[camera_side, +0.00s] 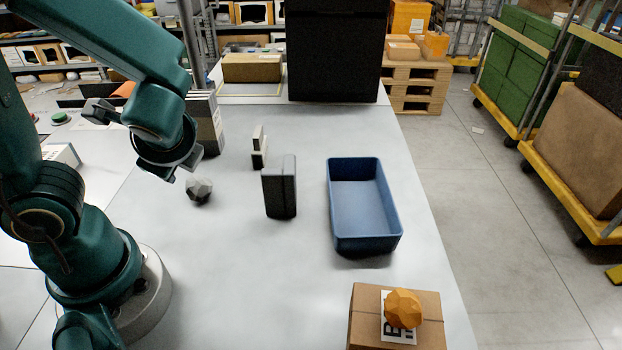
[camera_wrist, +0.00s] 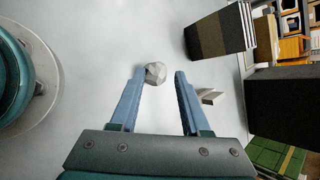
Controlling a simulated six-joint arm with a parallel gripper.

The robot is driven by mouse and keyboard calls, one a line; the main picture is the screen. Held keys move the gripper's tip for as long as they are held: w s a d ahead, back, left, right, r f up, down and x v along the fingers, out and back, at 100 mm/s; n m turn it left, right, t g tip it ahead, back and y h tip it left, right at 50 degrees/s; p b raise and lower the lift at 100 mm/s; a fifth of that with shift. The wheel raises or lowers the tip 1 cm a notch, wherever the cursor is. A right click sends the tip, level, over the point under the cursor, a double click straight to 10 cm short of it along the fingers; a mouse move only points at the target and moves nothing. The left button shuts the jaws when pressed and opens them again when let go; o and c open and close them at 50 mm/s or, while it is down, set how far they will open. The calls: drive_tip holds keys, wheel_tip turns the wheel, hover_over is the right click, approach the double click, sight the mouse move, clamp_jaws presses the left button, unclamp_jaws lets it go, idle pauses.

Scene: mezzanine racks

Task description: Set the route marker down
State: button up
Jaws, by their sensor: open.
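My gripper (camera_wrist: 160,75) shows open in the wrist view, with its two blue fingers apart and nothing held between them. In the side view it is at the upper left, above the table. A grey faceted ball (camera_side: 199,191) rests on the table, below and apart from my gripper; in the wrist view the ball (camera_wrist: 155,72) appears between the fingertips. An orange faceted ball (camera_side: 403,308) sits on a cardboard box (camera_side: 428,302) at the front right. Neither ball carries a name, so I cannot tell which is the route marker.
A blue tray (camera_side: 390,240), empty, stands right of a dark upright block (camera_side: 280,188). A large black box (camera_side: 335,55) stands at the back. The front middle of the table is clear.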

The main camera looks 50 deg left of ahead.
drive_tip(key=d+r+n+t+h, duration=0.1)
drive_tip(key=d+r+n+h, duration=0.2)
drive_tip(key=d+n+h, duration=0.1)
drive_tip(key=d+r+n+t+h, duration=0.2)
drive_tip(key=d+n+h, duration=0.2)
drive_tip(key=d+n, duration=0.3)
drive_tip(key=shift+s+r+n, duration=0.25)
drive_tip(key=shift+r+n, duration=0.15)
drive_tip(key=shift+n, duration=0.2)
